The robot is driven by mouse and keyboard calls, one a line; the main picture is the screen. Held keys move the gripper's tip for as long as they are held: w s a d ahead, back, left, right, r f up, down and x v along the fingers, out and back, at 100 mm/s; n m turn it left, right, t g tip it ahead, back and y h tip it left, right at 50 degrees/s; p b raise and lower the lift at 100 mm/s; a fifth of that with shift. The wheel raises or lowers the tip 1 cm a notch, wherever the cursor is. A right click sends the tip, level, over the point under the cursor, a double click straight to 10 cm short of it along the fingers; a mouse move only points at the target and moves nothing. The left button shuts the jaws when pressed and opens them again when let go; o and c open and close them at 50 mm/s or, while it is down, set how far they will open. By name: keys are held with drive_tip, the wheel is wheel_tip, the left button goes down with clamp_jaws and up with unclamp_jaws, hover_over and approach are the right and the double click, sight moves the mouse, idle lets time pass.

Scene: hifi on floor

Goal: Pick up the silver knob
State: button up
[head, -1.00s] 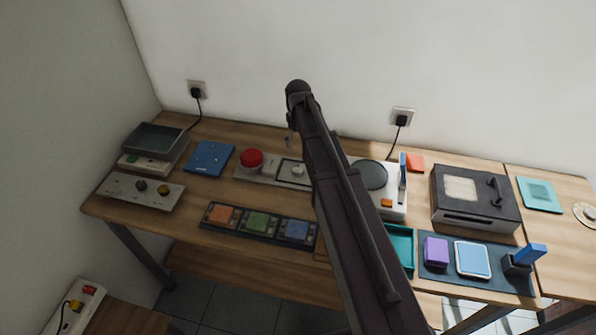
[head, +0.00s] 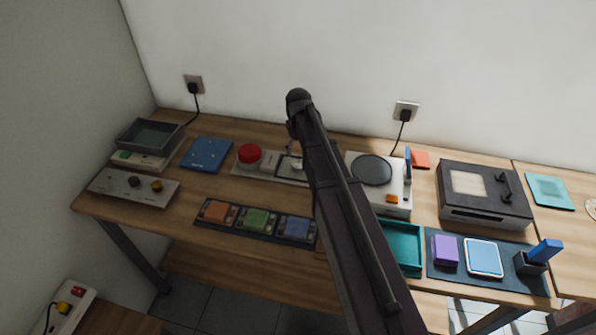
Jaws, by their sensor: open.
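A pale silver knob (head: 296,165) sits on the light panel (head: 258,178) that also carries a red button (head: 249,153), in the middle of the table. My dark arm crosses the head view in front of the table and covers the area just right of this knob. Only a small part of my gripper (head: 291,136) shows at the left edge of the arm, above and behind the knob in the picture. Its fingers are mostly hidden. It is open, and I see nothing held. The gap between gripper and knob cannot be judged.
A panel (head: 110,191) with a dark and a gold knob lies at the left. A strip with three coloured pads (head: 208,225) lies in front. A turntable (head: 390,200), black box (head: 485,212) and teal tray (head: 415,268) stand right. Bare wood shows between the left panels.

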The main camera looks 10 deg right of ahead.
sight(298, 165)
drive_tip(key=shift+f+b, duration=0.8)
drive_tip(key=shift+f, duration=0.3)
drive_tip(key=shift+s+a+f+b, duration=0.1)
drive_tip(key=shift+s+f+b, duration=0.05)
drive_tip(key=shift+f+b, duration=2.45)
drive_tip(key=c, duration=1.1)
drive_tip(key=shift+o, duration=0.2)
drive_tip(key=shift+r, duration=0.15)
wheel_tip(298, 165, up, 3)
drive_tip(key=p, duration=0.3)
drive_tip(key=shift+r+p, duration=0.2)
drive_tip(key=shift+p, duration=0.15)
drive_tip(key=s, duration=0.5)
drive_tip(key=s+r+p, duration=0.1)
drive_tip(key=s, duration=1)
drive_tip(key=shift+r, duration=0.15)
